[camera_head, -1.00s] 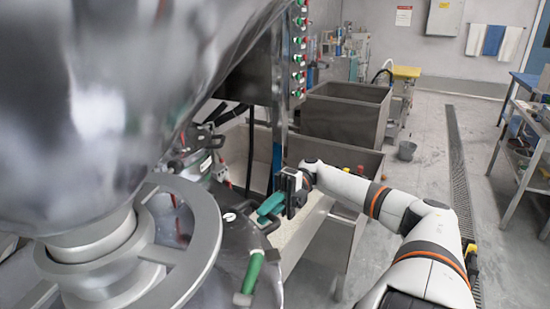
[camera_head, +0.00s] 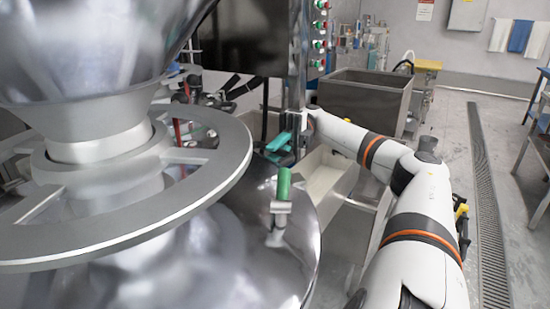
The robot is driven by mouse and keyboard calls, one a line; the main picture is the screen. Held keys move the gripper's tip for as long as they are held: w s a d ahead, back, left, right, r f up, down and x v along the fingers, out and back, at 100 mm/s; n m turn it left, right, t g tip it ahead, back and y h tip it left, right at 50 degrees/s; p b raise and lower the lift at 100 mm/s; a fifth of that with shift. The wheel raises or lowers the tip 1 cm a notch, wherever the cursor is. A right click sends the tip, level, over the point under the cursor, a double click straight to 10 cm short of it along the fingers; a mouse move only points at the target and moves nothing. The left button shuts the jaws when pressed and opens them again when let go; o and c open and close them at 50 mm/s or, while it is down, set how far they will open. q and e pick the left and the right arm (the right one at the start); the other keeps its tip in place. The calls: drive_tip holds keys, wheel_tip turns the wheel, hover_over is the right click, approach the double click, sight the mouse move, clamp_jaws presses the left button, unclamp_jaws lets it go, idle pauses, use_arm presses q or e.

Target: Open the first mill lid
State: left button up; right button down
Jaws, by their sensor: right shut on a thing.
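The mill (camera_head: 230,270) is a large shiny steel body at the lower left, with a rounded metal top. A green upright handle (camera_head: 284,183) stands on a metal bracket on its right part. A teal handle (camera_head: 278,143) lies just behind it, near the rim. My right gripper (camera_head: 292,138) is at the teal handle, shut on it, with the arm coming in from the right. The fingertips are small and partly hidden. Whether the lid is raised is hard to tell. My left gripper is not in view.
A wide steel ring (camera_head: 205,180) under a big hopper (camera_head: 90,50) fills the left side. A control panel post (camera_head: 298,60) rises behind the gripper. A steel bin (camera_head: 370,100) stands farther back.

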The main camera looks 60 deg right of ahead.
drive_tip(key=shift+w, duration=0.15)
drive_tip(key=c, duration=1.8)
unclamp_jaws()
drive_tip(key=o, duration=0.4)
drive_tip(key=shift+w+a, duration=0.2)
drive_tip(key=shift+w, duration=0.1)
drive_tip(key=shift+c, duration=0.2)
drive_tip(key=shift+s+d, duration=0.1)
drive_tip(key=shift+s, duration=0.05)
